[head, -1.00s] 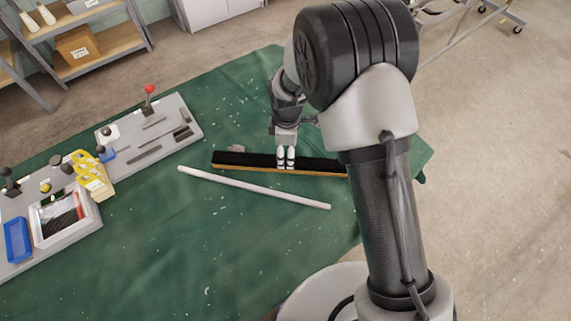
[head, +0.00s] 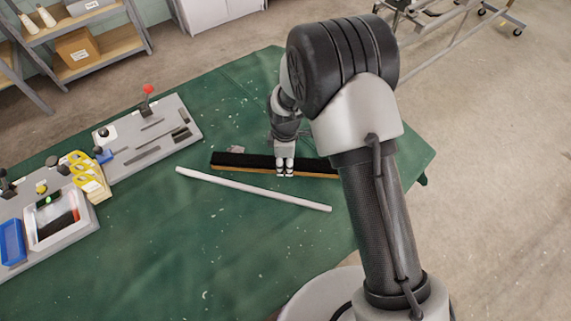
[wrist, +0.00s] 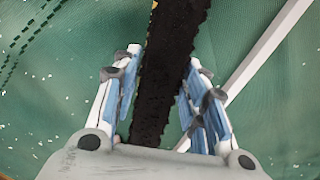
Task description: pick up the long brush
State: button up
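The long brush (head: 240,161) has black bristles and a wooden edge and lies on the green cloth-covered table. My gripper (head: 285,172) is at the brush, right of its middle, pointing down. In the wrist view, the black bristles of the brush (wrist: 172,62) run between the two fingers of my gripper (wrist: 165,68). The fingers stand apart, one on each side, with a gap visible at the left finger and a narrower one at the right. Part of the brush's right end is hidden behind my arm.
A white rod (head: 252,190) lies on the green table (head: 150,255) in front of the brush; it also shows in the wrist view (wrist: 262,55). A grey control panel (head: 150,133), yellow items (head: 88,177) and a blue tray (head: 12,242) stand at the left. The front of the table is clear.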

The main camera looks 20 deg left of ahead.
jog(key=c, duration=0.8)
jog(key=shift+c, duration=0.2)
jog(key=shift+r, duration=0.15)
